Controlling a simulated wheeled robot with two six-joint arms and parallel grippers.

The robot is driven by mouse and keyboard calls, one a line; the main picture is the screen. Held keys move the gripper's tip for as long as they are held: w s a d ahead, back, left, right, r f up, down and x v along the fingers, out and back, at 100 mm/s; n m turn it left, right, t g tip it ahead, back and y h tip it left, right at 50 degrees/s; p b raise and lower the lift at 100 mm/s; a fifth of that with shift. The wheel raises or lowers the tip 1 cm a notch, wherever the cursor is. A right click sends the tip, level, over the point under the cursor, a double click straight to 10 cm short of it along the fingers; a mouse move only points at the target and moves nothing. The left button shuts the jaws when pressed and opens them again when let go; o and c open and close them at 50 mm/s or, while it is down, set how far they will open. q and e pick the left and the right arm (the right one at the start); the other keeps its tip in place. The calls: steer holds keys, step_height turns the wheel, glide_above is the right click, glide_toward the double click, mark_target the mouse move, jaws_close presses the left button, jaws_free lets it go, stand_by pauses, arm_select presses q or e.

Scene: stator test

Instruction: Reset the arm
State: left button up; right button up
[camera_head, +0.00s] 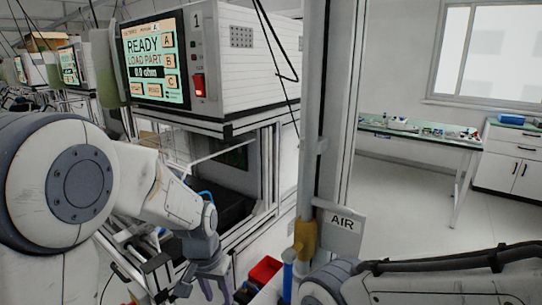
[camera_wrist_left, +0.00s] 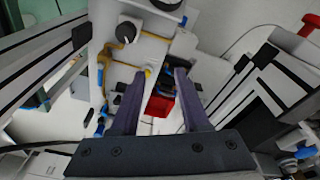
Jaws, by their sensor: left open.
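My left arm (camera_head: 130,185) comes in from the left, in front of the test station. My left gripper (camera_head: 208,284) points down below the station's opening, left of a red bin (camera_head: 264,270). In the left wrist view the two dark fingers of my left gripper (camera_wrist_left: 161,75) stand apart with nothing between them. The red bin (camera_wrist_left: 159,106) shows beyond them, in the gap. My right arm (camera_head: 430,285) lies along the bottom right edge of the head view. Its gripper is outside the picture.
The tester (camera_head: 215,60) shows "READY LOAD PART" and 0.0 ohm above an open bay (camera_head: 235,185). A grey post (camera_head: 325,110) with an AIR sign (camera_head: 341,221) stands right of it. A bench (camera_head: 420,134) with small parts is at the back right. Floor there is clear.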

arm_select(q)
steer(key=s+a+f+n+t, duration=0.1)
steer(key=s+a+n, duration=0.1)
steer(key=s+a, duration=0.6)
steer(key=s+d+r+m+g+p, duration=0.2)
steer(key=s+d+r+m+p, duration=0.3)
steer(key=s+d+r, duration=0.6)
steer(key=s+d+m, duration=0.1)
steer(key=s+d, duration=0.2)
steer(key=d, duration=0.1)
steer(key=shift+s+r+m+p, duration=0.25)
steer(key=shift+r+m+p, duration=0.05)
steer(key=shift+m+p, duration=0.1)
steer(key=shift+d, duration=0.1)
